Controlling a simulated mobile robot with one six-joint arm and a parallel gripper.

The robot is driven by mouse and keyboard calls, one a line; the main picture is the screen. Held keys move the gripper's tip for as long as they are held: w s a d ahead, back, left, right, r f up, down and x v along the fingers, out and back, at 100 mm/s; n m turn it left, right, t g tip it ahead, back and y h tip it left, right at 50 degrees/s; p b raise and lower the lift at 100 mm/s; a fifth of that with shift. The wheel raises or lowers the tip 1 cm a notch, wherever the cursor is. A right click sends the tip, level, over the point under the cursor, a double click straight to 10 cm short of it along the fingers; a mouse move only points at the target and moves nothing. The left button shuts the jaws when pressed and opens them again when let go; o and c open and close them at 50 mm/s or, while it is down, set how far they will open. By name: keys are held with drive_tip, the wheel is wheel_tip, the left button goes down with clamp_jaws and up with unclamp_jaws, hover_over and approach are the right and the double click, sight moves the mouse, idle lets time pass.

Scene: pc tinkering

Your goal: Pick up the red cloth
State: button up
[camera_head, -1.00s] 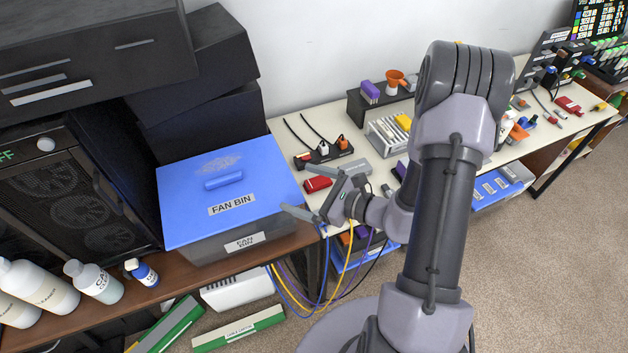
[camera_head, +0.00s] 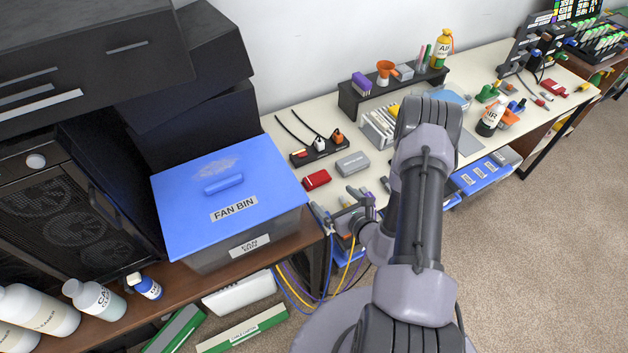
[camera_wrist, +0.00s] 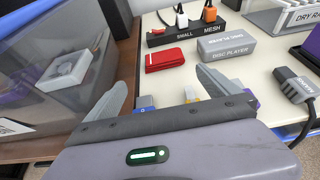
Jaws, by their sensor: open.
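The red cloth (camera_head: 316,180) is a small folded red piece lying flat near the left end of the cream table, beside the blue-lidded bin. It also shows in the wrist view (camera_wrist: 171,60), beyond my fingers and near the table's edge. My gripper (camera_head: 336,204) is open and empty, on the near side of the cloth at the table's front edge. In the wrist view its two fingers (camera_wrist: 160,82) are spread, pointing toward the cloth but apart from it. The cloth is fully in sight in both views.
A grey disc player box (camera_head: 353,163) lies right of the cloth, and a black power strip (camera_head: 320,151) with plugs stands behind it. The fan bin (camera_head: 235,187) stands close on the left. Blue and yellow cables (camera_head: 304,288) hang below the table edge.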

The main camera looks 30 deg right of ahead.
drive_tip(key=b, duration=0.1)
approach(316, 180)
drive_tip(key=w+f, duration=0.2)
drive_tip(key=w, duration=0.1)
drive_tip(key=shift+a+f, duration=0.1)
drive_tip(key=shift+a, duration=0.05)
drive_tip(key=x, duration=0.2)
drive_tip(key=b+x, duration=0.1)
drive_tip(key=x, duration=0.1)
drive_tip(key=b+x, duration=0.1)
drive_tip(key=x, duration=0.1)
drive_tip(key=shift+r, duration=0.3)
drive_tip(key=c, duration=1.3)
drive_tip(key=shift+r, duration=0.2)
